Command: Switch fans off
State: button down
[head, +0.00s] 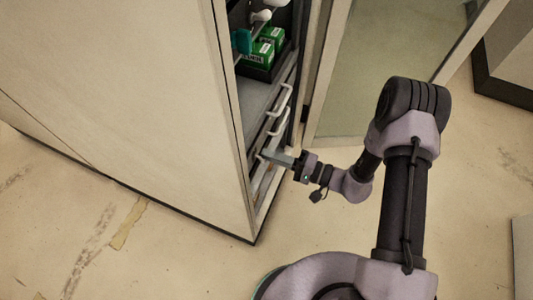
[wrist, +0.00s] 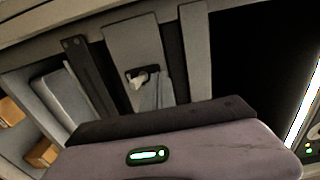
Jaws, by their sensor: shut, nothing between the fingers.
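My gripper (head: 268,154) is shut and empty. In the head view its grey fingers reach left to the open front of a tall cabinet (head: 150,110), close to the lower handles; I cannot tell whether they touch. The wrist view shows a small black and pale fitting (wrist: 140,78) on a grey panel, beyond my gripper's housing with its green light. I cannot tell whether this fitting is a fan switch. No fan can be made out in either view.
The cabinet front has pale handles (head: 281,101) on its drawers. Above them, green boxes (head: 267,40) stand in a dark tray below white objects (head: 262,14). A glazed door (head: 375,70) stands behind my arm. Floor is clear in front of the cabinet. Orange-brown blocks (wrist: 42,153) show at the wrist view's left.

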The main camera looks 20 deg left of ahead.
jog(key=d, duration=0.6)
jog(key=shift+s+d+b, duration=0.25)
jog(key=shift+b, duration=0.1)
jog(key=s+d+r+n+g+h, duration=0.15)
jog(key=s+r+h, duration=0.25)
jog(key=r, duration=0.4)
jog(key=s+d+r+n+g+h, duration=0.1)
jog(key=s+d+r+g+h, duration=0.2)
jog(key=r, duration=0.6)
jog(key=s+d+r+m+t+h, duration=0.5)
jog(key=d+r+m+t+h, duration=0.1)
jog(key=d+r+t+h, duration=0.3)
jog(key=shift+d+r, duration=0.55)
jog(key=shift+d, duration=0.4)
